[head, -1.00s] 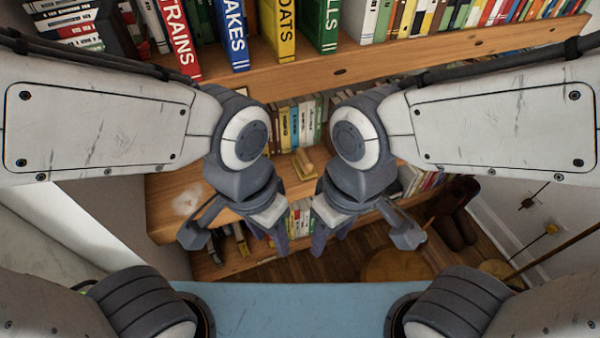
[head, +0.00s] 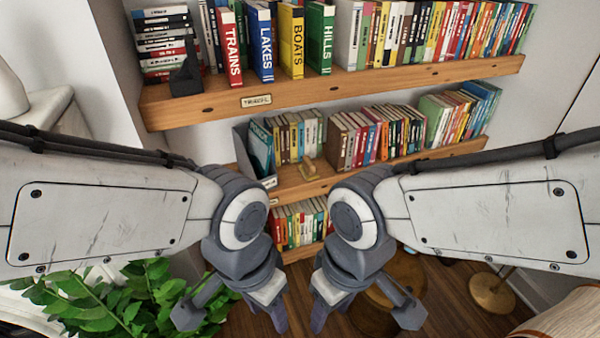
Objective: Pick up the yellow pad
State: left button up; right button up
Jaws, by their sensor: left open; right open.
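A small tan-yellow block (head: 308,168) lies on the middle wooden shelf, between the two arms in the head view. I cannot tell whether it is the yellow pad, and no other clear yellow pad shows. My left gripper (head: 232,317) is open and empty, low in the picture to the left of centre. My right gripper (head: 364,317) is open and empty, low and right of centre. Both point down, in front of the shelves, well apart from the block.
The top shelf (head: 330,87) holds many books, including red, blue, yellow and green labelled ones. More books stand along the middle shelf (head: 440,152) and a lower one. A leafy plant (head: 125,300) is at lower left. A round wooden stool (head: 375,312) and a brass lamp base (head: 492,292) stand on the floor.

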aim_at(308, 168)
jog(key=u, duration=0.25)
jog(key=i, duration=0.75)
jog(key=z, duration=0.65)
jog(key=i, duration=0.6)
jog(key=z, duration=0.05)
